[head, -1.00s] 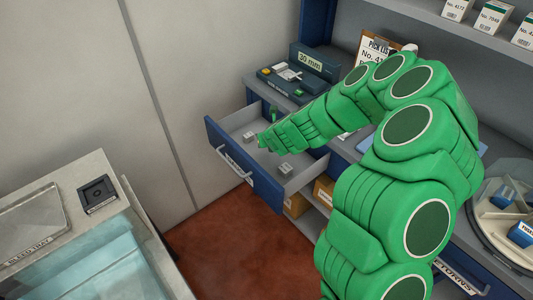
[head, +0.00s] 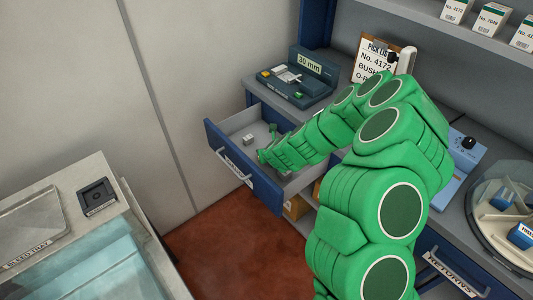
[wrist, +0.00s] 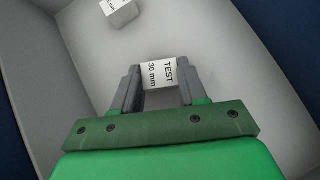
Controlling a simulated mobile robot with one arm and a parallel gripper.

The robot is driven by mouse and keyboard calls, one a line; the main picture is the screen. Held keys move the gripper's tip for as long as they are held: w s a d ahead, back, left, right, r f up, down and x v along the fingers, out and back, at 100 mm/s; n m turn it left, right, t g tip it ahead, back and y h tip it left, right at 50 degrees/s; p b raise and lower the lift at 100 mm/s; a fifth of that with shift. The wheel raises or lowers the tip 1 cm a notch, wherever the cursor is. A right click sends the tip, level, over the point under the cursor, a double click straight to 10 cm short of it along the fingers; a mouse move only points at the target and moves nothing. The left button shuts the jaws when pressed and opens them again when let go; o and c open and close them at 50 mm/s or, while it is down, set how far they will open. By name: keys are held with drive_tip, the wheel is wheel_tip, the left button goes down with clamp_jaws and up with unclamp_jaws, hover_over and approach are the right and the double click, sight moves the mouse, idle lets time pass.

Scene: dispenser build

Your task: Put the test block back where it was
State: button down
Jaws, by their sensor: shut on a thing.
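The test block (wrist: 158,74), a small white block labelled "TEST 30 mm", sits between my gripper's fingers in the wrist view. My gripper (wrist: 160,80) is shut on it, low inside the open drawer; I cannot tell whether the block touches the drawer floor. In the head view my gripper (head: 264,158) hides the block. A second small labelled block (head: 248,139) lies on the drawer floor, apart from my gripper; it also shows at the top of the wrist view (wrist: 120,12). The open drawer has a blue front (head: 242,170).
A dark gauge device (head: 300,78) reading "30 mm" stands on the counter behind the drawer. A pick list clipboard (head: 378,62) stands to its right. A blue knobbed device (head: 456,168) and a round carousel (head: 485,222) are at right. A bleed tray (head: 30,225) is at left.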

drive_tip(key=shift+f, duration=0.1)
drive_tip(key=c, duration=0.6)
unclamp_jaws()
drive_tip(key=v, duration=1.2)
drive_tip(key=shift+s+a, duration=0.1)
